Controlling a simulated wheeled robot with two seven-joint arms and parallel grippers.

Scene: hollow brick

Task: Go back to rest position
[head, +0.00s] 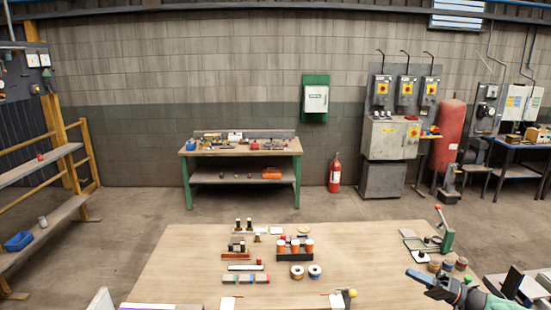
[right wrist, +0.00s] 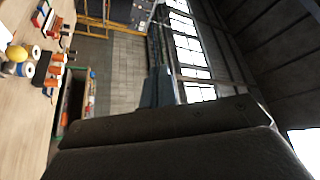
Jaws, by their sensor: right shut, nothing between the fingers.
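My right gripper (head: 412,273) is at the right front of the wooden table (head: 190,265) in the head view. It is shut and empty, with its fingers pointing left. It is apart from the objects on the table. In the right wrist view, the dark gripper body fills the bottom and the fingers (right wrist: 158,88) show at the centre. The table is tilted along the left side of that view.
Orange-and-white cylinders (head: 296,246), two spools (head: 314,271) and small blocks (head: 245,278) stand mid-table. A green lever press (head: 446,236) stands at the right back, beside small round pots (head: 447,264). The table's left part is bare.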

